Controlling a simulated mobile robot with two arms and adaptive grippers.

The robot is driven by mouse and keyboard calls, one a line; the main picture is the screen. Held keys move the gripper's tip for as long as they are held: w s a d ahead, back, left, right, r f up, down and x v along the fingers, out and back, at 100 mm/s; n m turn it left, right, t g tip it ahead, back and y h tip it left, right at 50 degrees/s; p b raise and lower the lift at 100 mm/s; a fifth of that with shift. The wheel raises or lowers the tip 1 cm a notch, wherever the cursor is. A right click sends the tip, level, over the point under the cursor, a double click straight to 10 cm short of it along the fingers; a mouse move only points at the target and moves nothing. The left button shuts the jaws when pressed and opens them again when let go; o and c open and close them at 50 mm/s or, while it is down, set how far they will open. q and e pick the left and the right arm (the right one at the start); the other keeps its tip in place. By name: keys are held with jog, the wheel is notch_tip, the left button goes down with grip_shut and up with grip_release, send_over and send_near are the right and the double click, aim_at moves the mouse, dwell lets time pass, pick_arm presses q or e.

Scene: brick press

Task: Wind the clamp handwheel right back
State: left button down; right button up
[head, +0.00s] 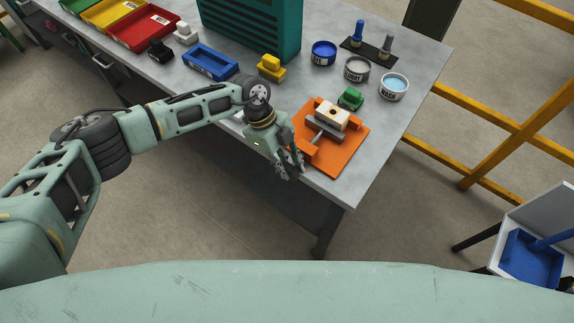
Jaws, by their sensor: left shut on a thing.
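The clamp's orange base plate (345,155) lies at the near right corner of the table. A grey clamp jaw (325,130) stands on it, in front of a pale block (333,114) with a dark spot on top. My left gripper (291,172) is at the near left side of the clamp, at the table's front edge, fingers pointing down. It is shut on the handwheel, which its fingers hide almost wholly. Whether the jaw touches the pale block is hard to tell. My right gripper is out of view.
Three round pots, blue (323,52), grey (357,68) and light blue (393,87), stand farther back. A yellow piece (270,67) and blue tray (210,62) lie left. A yellow rail (480,108) runs right.

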pick_arm(q)
jog(key=h+b, duration=0.1)
jog(key=b, duration=0.1)
jog(key=f+g+h+b, duration=0.1)
jog(key=b, duration=0.1)
jog(key=shift+w+a+g, duration=0.15)
jog(key=shift+a+g, duration=0.1)
jog(key=shift+g, duration=0.05)
jog(key=shift+r+g+h+b, duration=0.25)
jog(key=shift+g+h+b, duration=0.15)
jog(key=shift+h+b, duration=0.25)
jog(key=shift+r, duration=0.1)
jog(key=c, duration=1.6)
grip_release()
jog(key=v, duration=1.2)
jog(key=shift+o, duration=0.2)
